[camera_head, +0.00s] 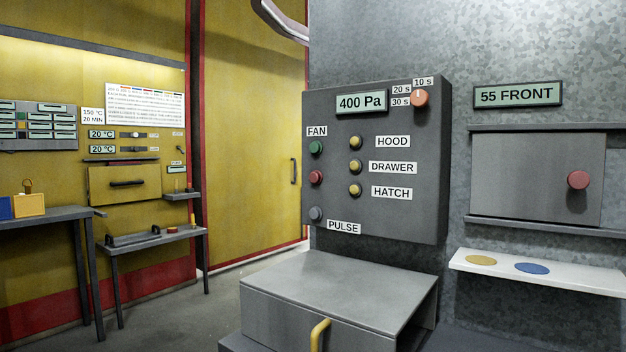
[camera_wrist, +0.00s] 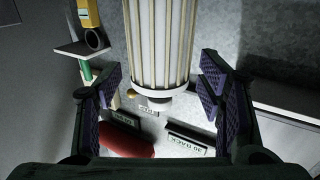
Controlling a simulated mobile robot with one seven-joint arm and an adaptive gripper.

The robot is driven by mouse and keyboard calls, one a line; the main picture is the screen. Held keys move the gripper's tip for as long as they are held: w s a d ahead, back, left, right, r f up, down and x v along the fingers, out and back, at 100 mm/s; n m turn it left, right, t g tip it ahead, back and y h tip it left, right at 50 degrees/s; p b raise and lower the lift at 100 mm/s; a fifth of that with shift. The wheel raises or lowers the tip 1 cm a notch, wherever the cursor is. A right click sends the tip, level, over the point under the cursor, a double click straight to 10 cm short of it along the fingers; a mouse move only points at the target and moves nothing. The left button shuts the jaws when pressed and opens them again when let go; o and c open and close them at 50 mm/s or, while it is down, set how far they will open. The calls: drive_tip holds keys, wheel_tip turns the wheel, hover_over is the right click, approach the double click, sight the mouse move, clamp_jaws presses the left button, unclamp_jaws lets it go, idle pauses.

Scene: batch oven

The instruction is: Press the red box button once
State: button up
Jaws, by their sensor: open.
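A grey control box (camera_head: 378,150) is on the metal wall in the head view. On its left side is a red button (camera_head: 316,177), below a green button (camera_head: 316,147) labelled FAN and above a grey button (camera_head: 316,213) labelled PULSE. My gripper (camera_wrist: 161,82) shows in the wrist view with its two purple-padded fingers spread apart. A pale ribbed cylinder (camera_wrist: 160,45) shows between the fingers; I cannot tell its distance. A red rounded thing (camera_wrist: 126,143) lies lower left of it. I cannot tell whether it is a button. My gripper is not clearly visible in the head view.
Yellow buttons (camera_head: 355,166) and an orange dial (camera_head: 419,98) share the box. A metal cabinet (camera_head: 340,290) with a yellow handle stands below. A red knob (camera_head: 578,180) is on the right hatch. A small red thing (camera_head: 171,230) is on the low left table. Open floor lies between.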

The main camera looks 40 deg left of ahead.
clamp_jaws()
idle(0.6)
idle(1.2)
